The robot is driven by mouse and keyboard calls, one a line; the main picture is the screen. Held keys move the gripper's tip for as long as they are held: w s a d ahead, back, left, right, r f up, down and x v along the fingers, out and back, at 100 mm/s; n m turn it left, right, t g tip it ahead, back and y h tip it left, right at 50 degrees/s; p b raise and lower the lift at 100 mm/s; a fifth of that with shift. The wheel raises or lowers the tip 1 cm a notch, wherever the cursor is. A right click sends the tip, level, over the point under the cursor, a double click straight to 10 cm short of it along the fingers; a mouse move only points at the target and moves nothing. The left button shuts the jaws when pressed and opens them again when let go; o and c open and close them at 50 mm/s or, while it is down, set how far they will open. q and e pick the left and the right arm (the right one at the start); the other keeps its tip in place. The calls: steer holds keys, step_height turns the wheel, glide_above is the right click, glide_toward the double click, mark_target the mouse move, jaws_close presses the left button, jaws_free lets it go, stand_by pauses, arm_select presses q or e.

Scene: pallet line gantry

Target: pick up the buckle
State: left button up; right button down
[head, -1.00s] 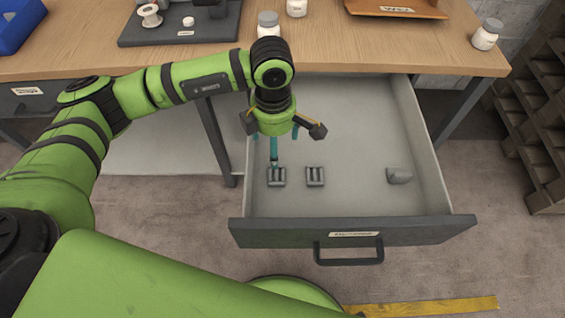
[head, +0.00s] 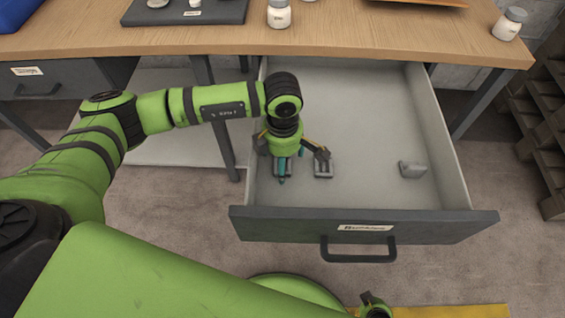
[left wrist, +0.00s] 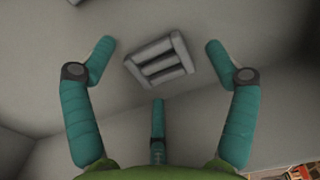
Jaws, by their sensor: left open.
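The fingers are spread and I see no contact.
The open drawer (head: 365,226) has raised walls around the buckles. A grey block (head: 412,169) lies at its right side. The wooden tabletop (head: 390,45) behind holds white jars (head: 279,14) and a dark tray (head: 225,12). The drawer floor between is clear.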

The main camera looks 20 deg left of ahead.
arm_select(q)
steer(key=shift+f, duration=0.2)
steer(key=c, duration=1.4)
steer(key=shift+r, duration=0.1)
steer(key=shift+c, duration=0.2)
